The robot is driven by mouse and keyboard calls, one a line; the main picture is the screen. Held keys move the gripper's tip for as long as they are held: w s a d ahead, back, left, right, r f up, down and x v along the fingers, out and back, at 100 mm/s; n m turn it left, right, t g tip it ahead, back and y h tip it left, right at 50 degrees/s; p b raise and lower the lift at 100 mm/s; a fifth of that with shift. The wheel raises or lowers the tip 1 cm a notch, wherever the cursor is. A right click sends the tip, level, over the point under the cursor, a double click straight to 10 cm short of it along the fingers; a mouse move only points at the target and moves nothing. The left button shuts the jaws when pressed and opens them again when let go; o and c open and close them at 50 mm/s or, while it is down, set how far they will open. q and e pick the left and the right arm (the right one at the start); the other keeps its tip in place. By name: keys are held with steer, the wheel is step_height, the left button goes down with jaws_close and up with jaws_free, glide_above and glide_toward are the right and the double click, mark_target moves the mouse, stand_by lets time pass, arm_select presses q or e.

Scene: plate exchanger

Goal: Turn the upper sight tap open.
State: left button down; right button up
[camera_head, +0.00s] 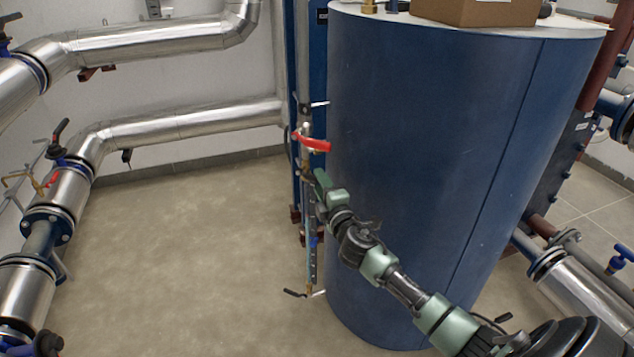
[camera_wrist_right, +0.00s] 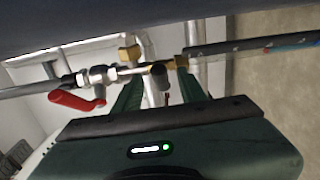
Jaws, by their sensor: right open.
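A slim upright sight gauge (camera_head: 312,262) stands left of the blue tank; in the right wrist view its tube (camera_wrist_right: 245,47) runs off to the right. A red lever (camera_head: 314,144) sits above the gripper and also shows in the wrist view (camera_wrist_right: 76,102). My left gripper is not in view.
The blue tank (camera_head: 420,140) is close on the gripper's right. A black lever (camera_head: 295,293) sits at the gauge's foot. Silver pipes (camera_head: 190,124) run along the back wall. The floor (camera_head: 190,240) to the left is clear.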

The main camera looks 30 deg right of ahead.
steer(key=shift+x, duration=1.25)
jaws_close()
steer(key=shift+f, duration=0.1)
stand_by(0.4)
